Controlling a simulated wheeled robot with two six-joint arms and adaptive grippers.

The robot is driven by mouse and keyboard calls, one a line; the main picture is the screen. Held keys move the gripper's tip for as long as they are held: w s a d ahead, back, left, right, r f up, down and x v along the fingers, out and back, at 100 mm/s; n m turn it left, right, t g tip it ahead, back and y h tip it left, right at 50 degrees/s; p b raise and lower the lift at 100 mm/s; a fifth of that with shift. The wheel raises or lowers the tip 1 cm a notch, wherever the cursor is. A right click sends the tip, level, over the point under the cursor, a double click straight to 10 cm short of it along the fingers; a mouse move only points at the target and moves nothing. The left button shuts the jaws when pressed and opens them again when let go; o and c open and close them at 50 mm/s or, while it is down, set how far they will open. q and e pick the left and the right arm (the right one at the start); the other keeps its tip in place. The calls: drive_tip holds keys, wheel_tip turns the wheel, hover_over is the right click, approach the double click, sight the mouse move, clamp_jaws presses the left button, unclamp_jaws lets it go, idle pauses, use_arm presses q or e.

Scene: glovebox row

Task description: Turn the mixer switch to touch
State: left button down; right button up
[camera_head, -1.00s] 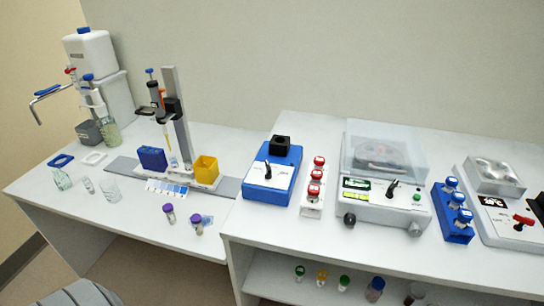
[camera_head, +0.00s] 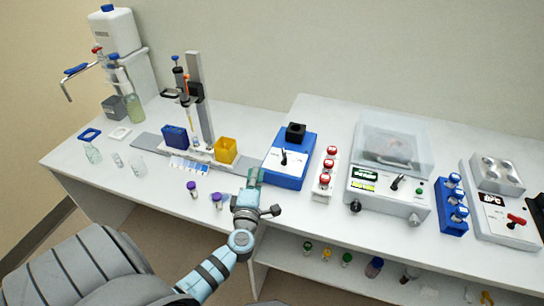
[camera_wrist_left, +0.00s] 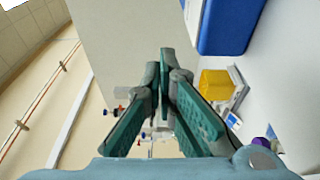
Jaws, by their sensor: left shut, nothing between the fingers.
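The mixer (camera_head: 288,163) is a blue box with a pale sloped top and a black cup head at its back, on the right-hand bench near its left end. Its black switch lever (camera_head: 284,157) stands on the pale top; I cannot read its labels. My left gripper (camera_head: 254,176) is shut and empty, just left of the mixer's front left corner and apart from the switch. In the left wrist view, the shut fingers (camera_wrist_left: 165,55) show in the middle and the mixer's blue side (camera_wrist_left: 228,25) at the top right. My right gripper is not in view.
A white rack of red-capped vials (camera_head: 326,172) stands close right of the mixer. The centrifuge (camera_head: 390,170) is further right. A yellow box (camera_head: 226,150) and purple-capped tubes (camera_head: 216,200) are to the left. A shelf with vials lies below the bench.

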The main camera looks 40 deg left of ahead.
sight(272, 165)
use_arm(q)
drive_tip(key=b+x, duration=0.1)
drive_tip(key=x, duration=0.6)
drive_tip(key=shift+w+a+f, duration=0.1)
drive_tip(key=shift+w+f, duration=0.05)
drive_tip(key=shift+w, duration=0.2)
drive_tip(key=shift+w+d+b, duration=0.35)
drive_tip(key=shift+w+d, duration=0.6)
drive_tip(key=shift+d, duration=0.1)
drive_tip(key=shift+w+d, duration=0.3)
drive_tip(key=shift+d, duration=0.25)
drive_tip(key=shift+a, duration=0.15)
